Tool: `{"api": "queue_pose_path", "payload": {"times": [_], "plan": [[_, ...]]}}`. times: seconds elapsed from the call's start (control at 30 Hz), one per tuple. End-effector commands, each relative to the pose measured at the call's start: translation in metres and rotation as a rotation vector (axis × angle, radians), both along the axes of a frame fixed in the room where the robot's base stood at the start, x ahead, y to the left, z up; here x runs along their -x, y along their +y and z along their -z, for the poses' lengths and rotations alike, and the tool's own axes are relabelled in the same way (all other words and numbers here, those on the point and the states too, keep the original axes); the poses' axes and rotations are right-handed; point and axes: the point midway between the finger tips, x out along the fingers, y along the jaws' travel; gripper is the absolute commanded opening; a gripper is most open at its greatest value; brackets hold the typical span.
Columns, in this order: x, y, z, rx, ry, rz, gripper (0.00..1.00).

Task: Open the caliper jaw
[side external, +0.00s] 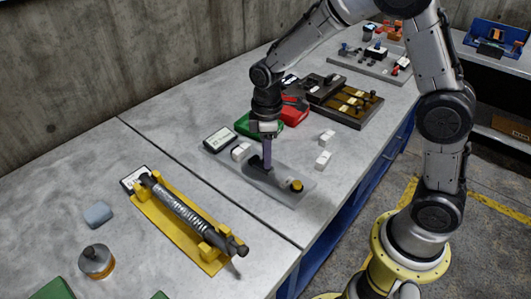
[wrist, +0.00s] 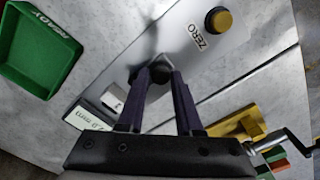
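The caliper is a flat grey metal plate (side external: 292,196) on the bench, with a yellow button (side external: 296,185) at one end. In the wrist view the yellow button (wrist: 218,20) sits beside a ZERO label on the plate (wrist: 205,65). A dark jaw piece (side external: 254,162) stands on the plate. My gripper (side external: 267,170) points straight down at it, and its purple fingers (wrist: 160,75) stand apart, their tips at a dark part of the jaw. The fingers hide much of this part, and I cannot tell whether they press on it.
A display reading about 2.0 mm (wrist: 85,118) and a white block (wrist: 113,97) lie beside the jaw. A green READY tray (wrist: 35,50) is near. White blocks (side external: 323,158) lie right of my gripper. A yellow fixture with a shaft (side external: 150,205) stands front left.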

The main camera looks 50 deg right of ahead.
Motion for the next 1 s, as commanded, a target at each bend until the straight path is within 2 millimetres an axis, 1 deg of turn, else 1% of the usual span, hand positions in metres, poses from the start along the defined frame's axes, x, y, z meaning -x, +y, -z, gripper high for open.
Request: {"api": "queue_pose_path", "payload": {"times": [0.03,0.1,0.13,0.4,0.53,0.67,1.0], "plan": [[0.000,0.000,0.000,0.000,-0.001,0.000,0.45],[0.000,0.000,0.000,0.000,0.000,0.000,0.58],[0.000,0.000,0.000,0.000,0.000,0.000,0.59],[0.001,0.000,0.001,0.000,0.003,0.000,0.59],[0.000,0.000,-0.007,0.000,0.001,0.000,0.59],[0.000,0.000,-0.027,0.000,-0.003,0.000,0.59],[0.000,0.000,-0.099,0.000,-0.003,0.000,0.59]]}}
